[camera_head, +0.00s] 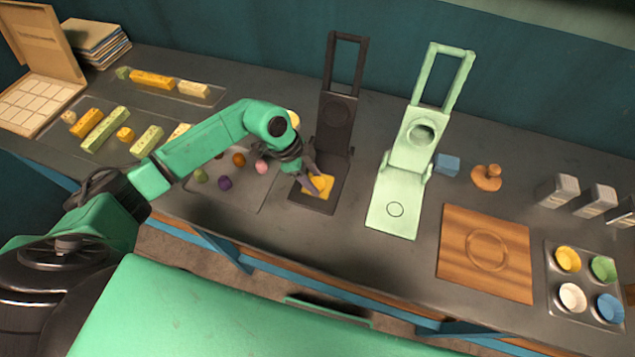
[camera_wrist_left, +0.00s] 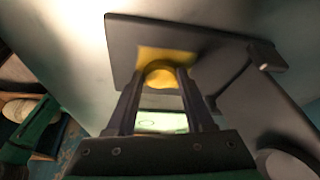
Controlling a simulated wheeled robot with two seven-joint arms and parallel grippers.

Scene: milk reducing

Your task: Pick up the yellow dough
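The yellow dough (camera_wrist_left: 162,74) is a small rounded lump between the two fingers of my left gripper (camera_wrist_left: 161,72). The fingers flank it with no clear gap on either side. Behind it is a flat yellow square (camera_wrist_left: 150,54) on the dark press plate. In the head view, my left gripper (camera_head: 316,183) points down over the yellow patch (camera_head: 321,186) on the base of the dark press (camera_head: 318,205). The fingers partly cover the patch there, and lump and square cannot be told apart. Whether the dough is clear of the plate cannot be told. My right gripper is not in view.
The raised dark press lid (camera_head: 337,110) stands just behind the gripper. A light green press (camera_head: 392,208) stands to the right, near a wooden board (camera_head: 457,250). Several small coloured balls lie on a tray (camera_head: 258,192) left of the gripper. A muffin tin (camera_head: 551,290) is far right.

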